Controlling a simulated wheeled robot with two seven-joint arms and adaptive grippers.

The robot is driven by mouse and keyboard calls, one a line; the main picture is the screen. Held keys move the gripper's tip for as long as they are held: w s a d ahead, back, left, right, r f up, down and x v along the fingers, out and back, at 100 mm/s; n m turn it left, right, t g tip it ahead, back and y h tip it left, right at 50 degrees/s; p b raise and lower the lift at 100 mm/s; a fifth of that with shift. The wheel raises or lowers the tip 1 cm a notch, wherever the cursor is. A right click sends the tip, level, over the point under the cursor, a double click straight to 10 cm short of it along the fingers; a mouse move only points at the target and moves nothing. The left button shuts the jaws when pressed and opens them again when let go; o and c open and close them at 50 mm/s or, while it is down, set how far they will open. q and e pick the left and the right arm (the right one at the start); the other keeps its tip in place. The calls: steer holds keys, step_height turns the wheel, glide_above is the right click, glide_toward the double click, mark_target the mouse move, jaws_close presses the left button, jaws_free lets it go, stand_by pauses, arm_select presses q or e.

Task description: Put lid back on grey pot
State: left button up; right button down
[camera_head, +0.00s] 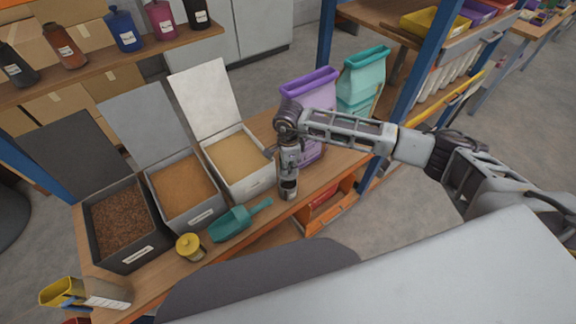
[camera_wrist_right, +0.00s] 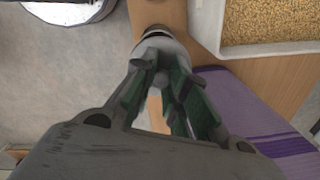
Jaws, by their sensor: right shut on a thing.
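My right gripper (camera_head: 289,170) points down over the front of the wooden bench, to the right of the pale bin. Its fingers are shut on a pale grey round piece, which looks like the grey lid (camera_wrist_right: 165,45). Directly below the fingertips is the small grey pot (camera_head: 288,190), by the bench's front edge. The fingers hide much of lid and pot, and I cannot tell whether the lid touches the pot's rim or sits level. My left gripper is not in view.
Three open bins stand left, with brown (camera_head: 122,218), orange (camera_head: 181,190) and pale yellow (camera_head: 236,160) contents. A teal scoop (camera_head: 232,222) and a yellow-lidded pot (camera_head: 190,246) lie in front. Purple (camera_head: 308,88) and teal (camera_head: 362,80) sacks stand close behind my right arm.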

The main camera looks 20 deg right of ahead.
steer(key=shift+f+b, duration=0.8)
steer(key=shift+f, duration=1.1)
step_height(320, 180, down, 2)
steer(key=shift+f+b, duration=0.15)
steer(key=shift+b, duration=0.85)
steer(key=shift+b, duration=0.4)
stand_by(0.6)
steer(key=shift+f+b, duration=0.15)
steer(key=shift+b, duration=0.15)
stand_by(0.6)
